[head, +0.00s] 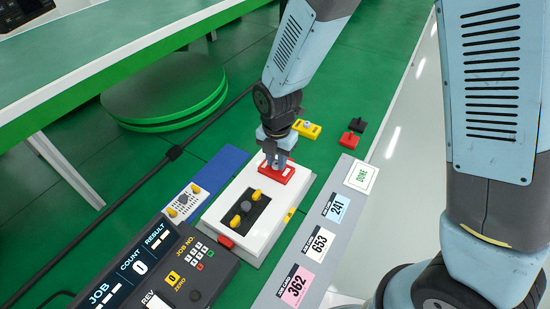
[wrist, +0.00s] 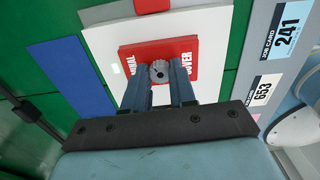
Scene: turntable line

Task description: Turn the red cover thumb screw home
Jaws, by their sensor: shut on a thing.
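The red cover (head: 288,175) lies on the far end of the white box (head: 216,209). A grey ribbed thumb screw (wrist: 160,72) stands at the middle of the cover. My gripper (head: 277,160) points down over the cover. In the wrist view my gripper (wrist: 161,84) has its two fingers on either side of the thumb screw, shut on it. How deep the screw sits cannot be told.
A black plate (head: 244,221) with yellow knobs is on the box's near part. A control panel (head: 150,270) stands at front left, and a grey strip with job cards (head: 319,244) lies right. Yellow (head: 308,129), red and black pieces lie behind. A green turntable (head: 165,92) is at back left.

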